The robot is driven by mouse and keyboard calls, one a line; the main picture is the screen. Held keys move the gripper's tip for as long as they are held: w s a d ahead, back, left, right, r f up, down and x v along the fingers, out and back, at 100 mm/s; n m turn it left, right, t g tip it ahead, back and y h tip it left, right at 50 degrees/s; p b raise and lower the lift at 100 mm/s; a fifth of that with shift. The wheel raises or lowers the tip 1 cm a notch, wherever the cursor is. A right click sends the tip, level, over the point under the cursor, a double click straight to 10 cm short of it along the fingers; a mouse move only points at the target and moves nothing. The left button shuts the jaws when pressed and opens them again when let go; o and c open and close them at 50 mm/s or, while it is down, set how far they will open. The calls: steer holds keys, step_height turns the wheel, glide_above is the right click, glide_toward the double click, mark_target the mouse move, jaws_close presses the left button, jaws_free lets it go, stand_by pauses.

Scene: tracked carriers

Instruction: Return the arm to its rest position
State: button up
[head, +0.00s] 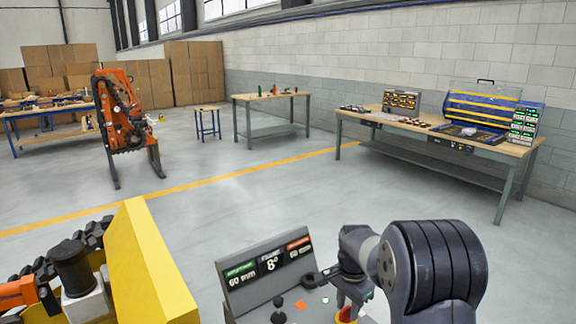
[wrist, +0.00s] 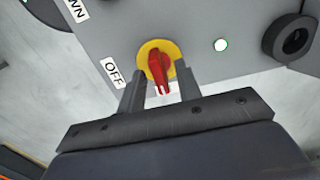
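My arm (head: 437,268) reaches down over a grey control panel (head: 251,294) at the bottom of the head view. My gripper (wrist: 160,84) is open in the wrist view, its two dark fingers apart. A red rotary knob (wrist: 158,72) on a yellow disc (wrist: 150,46) lies between and just beyond the fingertips, with a visible gap on each side. The knob also shows small in the head view (head: 347,314), partly hidden by my gripper. An OFF label (wrist: 112,71) is left of the knob.
A yellow block (head: 148,268) stands to the left. An orange machine (head: 122,112) and workbenches stand farther back, with open floor between.

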step_height(320, 180, up, 10)
step_height(320, 180, down, 11)
steer(key=shift+s+r, duration=0.1)
steer(key=shift+r, duration=0.05)
steer(key=shift+n, duration=0.3)
steer(key=n, duration=0.3)
steer(key=shift+n+p, duration=0.3)
steer(key=shift+n, duration=0.1)
steer(key=n, duration=0.5)
steer(key=shift+p, duration=0.3)
